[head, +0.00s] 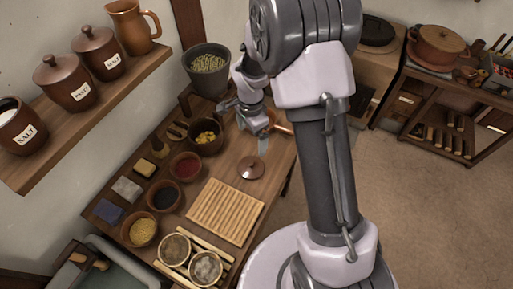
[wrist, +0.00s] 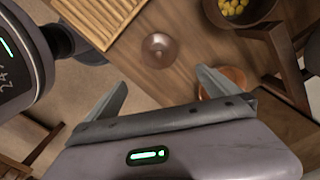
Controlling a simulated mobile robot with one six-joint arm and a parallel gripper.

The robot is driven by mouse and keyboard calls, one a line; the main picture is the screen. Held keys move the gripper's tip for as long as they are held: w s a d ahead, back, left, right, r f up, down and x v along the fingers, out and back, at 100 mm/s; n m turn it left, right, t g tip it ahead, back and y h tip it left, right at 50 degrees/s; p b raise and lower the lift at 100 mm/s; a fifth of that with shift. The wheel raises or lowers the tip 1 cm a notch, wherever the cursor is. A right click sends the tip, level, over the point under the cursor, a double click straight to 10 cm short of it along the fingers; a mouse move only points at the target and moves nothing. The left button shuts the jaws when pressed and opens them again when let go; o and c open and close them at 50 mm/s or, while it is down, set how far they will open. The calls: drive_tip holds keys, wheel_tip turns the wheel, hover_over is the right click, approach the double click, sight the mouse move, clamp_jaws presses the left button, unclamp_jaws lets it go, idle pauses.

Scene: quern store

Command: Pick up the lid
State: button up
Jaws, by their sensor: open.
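A small round brown lid (head: 250,167) with a knob lies on the wooden table, just beyond the ribbed board's corner. It also shows in the wrist view (wrist: 159,48), ahead of my fingers. My gripper (head: 262,132) is above the table's right part, behind the lid in the head view and apart from it. In the wrist view my gripper (wrist: 161,80) has its two fingers spread with nothing between them. In the head view my arm partly hides the gripper.
The ribbed board (head: 225,211) lies close to the lid. A bowl of yellow pieces (head: 205,136), a red-filled bowl (head: 185,167) and other bowls stand left. An orange-brown bowl (wrist: 225,82) is beside my right finger. Lidded jars (head: 66,84) stand on the wall shelf.

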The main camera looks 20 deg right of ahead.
drive_tip(key=b, duration=0.4)
approach(251, 163)
wheel_tip(251, 163, down, 5)
drive_tip(key=shift+s+d+f, duration=0.1)
wheel_tip(251, 163, down, 5)
drive_tip(key=shift+f+b, duration=0.15)
drive_tip(key=shift+b, duration=0.7)
drive_tip(key=shift+c, duration=1.1)
drive_tip(key=c, duration=0.9)
